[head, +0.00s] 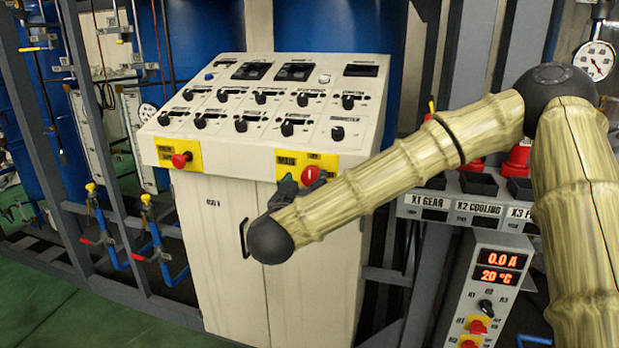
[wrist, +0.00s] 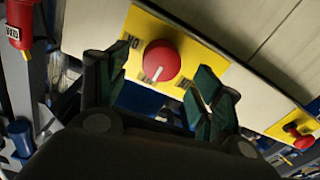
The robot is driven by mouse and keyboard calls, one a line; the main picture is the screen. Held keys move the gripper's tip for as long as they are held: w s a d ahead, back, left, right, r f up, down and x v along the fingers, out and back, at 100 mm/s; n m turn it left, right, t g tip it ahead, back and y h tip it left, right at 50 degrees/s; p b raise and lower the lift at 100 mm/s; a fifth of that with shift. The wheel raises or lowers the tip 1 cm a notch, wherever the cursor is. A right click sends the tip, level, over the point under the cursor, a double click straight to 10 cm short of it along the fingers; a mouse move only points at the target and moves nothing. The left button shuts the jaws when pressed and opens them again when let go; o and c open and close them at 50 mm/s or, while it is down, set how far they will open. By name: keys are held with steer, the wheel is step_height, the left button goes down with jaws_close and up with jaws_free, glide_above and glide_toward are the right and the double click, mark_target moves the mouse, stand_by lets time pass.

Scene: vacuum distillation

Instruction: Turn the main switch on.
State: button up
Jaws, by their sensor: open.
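The main switch is a red knob (head: 310,176) on a yellow plate (head: 288,160) at the right of the white console's front edge. In the wrist view the red knob (wrist: 161,60) has a pale mark on its lower edge, and its yellow plate (wrist: 205,52) carries dark lettering. My gripper (wrist: 158,92) is open, with its two dark green-padded fingers to either side of the knob and a little below it in the picture. The gap between them looks empty. In the head view my gripper (head: 290,188) is partly hidden behind my arm, close beside the knob.
A second red knob (head: 181,160) on a yellow plate sits at the console's left. The sloped console top (head: 250,115) holds several black knobs. Console doors (head: 225,245) stand below. A labelled shelf (head: 465,210) and a small display box (head: 490,280) stand at right. Green floor is clear at lower left.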

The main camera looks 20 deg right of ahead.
mark_target(310, 178)
steer(key=shift+x, duration=1.9)
steer(key=c, duration=1)
steer(key=shift+c, duration=0.2)
